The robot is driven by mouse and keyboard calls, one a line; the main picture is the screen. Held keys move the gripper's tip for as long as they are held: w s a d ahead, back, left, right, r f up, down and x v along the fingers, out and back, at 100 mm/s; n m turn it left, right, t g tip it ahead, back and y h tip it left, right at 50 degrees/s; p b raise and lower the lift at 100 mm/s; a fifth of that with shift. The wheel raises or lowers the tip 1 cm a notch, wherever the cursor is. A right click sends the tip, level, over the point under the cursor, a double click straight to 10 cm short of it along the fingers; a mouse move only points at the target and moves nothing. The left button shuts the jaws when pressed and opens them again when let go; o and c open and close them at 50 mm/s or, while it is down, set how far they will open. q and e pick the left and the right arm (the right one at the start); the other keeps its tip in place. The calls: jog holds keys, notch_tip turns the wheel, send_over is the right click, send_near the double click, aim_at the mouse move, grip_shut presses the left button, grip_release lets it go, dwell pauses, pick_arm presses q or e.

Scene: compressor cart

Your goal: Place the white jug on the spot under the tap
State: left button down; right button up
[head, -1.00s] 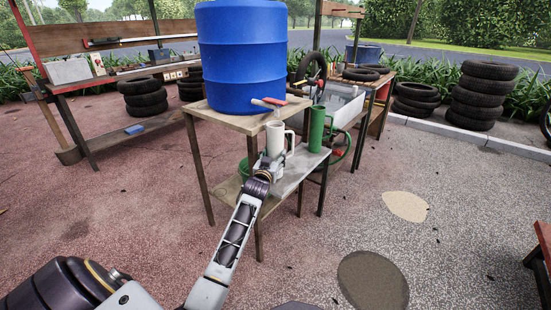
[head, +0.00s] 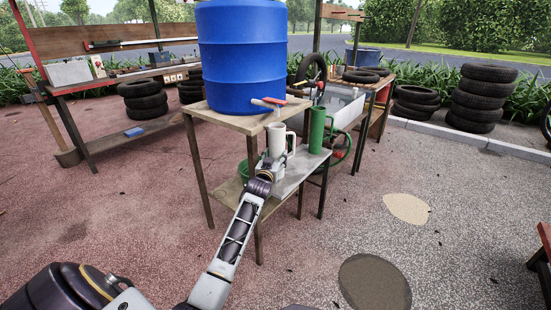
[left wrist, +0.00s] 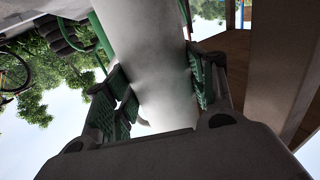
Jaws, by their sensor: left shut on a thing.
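The white jug (head: 277,140) stands upright in the head view, its handle on the right. It is just below the tap (head: 267,105) on the blue barrel, by the grey side shelf (head: 298,172). My left gripper (head: 268,164) is shut on the jug from the near side. In the left wrist view the green-padded fingers (left wrist: 160,95) lie on either side of the jug's white body (left wrist: 155,50). The gripper hides the jug's base, so I cannot tell whether it touches the shelf. The spot under it is hidden. My right gripper is out of view.
A green jug (head: 317,130) stands close to the right of the white jug. The blue barrel (head: 242,60) rests on the wooden stand (head: 215,112), whose top edge is beside the jug. A green hose reel (head: 341,148) is behind.

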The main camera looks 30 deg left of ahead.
pick_arm(q)
jog(key=c, duration=0.9)
grip_release()
jog(key=shift+f, duration=0.1)
jog(key=shift+c, duration=0.2)
jog(key=o, duration=0.4)
jog(key=shift+s, duration=0.1)
